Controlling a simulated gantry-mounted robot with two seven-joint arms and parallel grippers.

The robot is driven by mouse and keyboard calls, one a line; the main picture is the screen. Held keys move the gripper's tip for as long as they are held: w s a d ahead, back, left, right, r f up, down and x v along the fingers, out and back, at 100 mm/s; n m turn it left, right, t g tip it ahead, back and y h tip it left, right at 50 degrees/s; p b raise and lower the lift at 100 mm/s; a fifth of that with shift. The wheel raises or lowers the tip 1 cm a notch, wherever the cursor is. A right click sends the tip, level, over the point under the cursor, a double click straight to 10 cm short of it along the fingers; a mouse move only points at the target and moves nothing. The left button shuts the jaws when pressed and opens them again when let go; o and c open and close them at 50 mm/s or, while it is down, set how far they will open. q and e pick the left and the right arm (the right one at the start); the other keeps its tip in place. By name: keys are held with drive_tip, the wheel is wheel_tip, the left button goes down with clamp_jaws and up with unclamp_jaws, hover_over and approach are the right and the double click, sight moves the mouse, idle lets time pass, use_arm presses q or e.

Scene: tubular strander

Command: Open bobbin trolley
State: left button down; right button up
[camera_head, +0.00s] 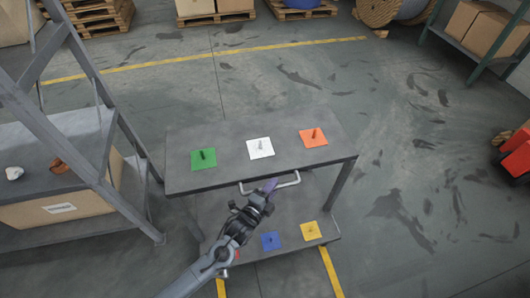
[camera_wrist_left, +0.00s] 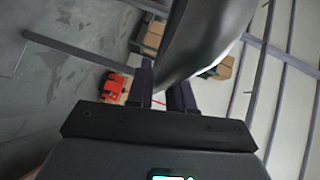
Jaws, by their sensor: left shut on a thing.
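The bobbin trolley (camera_head: 225,142) is a grey two-level cart in the middle of the head view. A light metal bar handle (camera_head: 291,183) sits on its front edge, below the top. My left gripper (camera_head: 269,186) reaches up from below and is shut on the handle near its middle. In the left wrist view, a large, smooth grey curved bar (camera_wrist_left: 205,40) lies at the fingers (camera_wrist_left: 167,85); the exact contact is hidden. Green (camera_head: 204,159), white (camera_head: 260,148) and orange (camera_head: 313,138) square plates with pegs lie on the top. My right gripper is not in view.
The lower shelf (camera_head: 290,240) carries a blue plate (camera_head: 270,240) and a yellow plate (camera_head: 311,231). A grey rack (camera_head: 60,238) with a cardboard box stands close on the left. A red machine (camera_head: 516,155) is at the right edge. Open floor lies right of the trolley.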

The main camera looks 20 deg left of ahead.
use_arm(q)
drive_tip(key=s+d+p, duration=0.4)
drive_tip(key=s+d, duration=0.1)
drive_tip(key=s, duration=0.3)
drive_tip(key=s+d+p, duration=0.4)
drive_tip(key=s+d, duration=0.1)
drive_tip(key=s, duration=0.3)
drive_tip(key=shift+s+d+r, duration=0.15)
drive_tip(key=shift+s+d, duration=0.1)
drive_tip(key=shift+s, duration=0.1)
drive_tip(key=c, duration=1.1)
unclamp_jaws()
drive_tip(key=p+v, duration=0.2)
drive_tip(key=v, duration=0.8)
drive_tip(key=shift+s, duration=0.4)
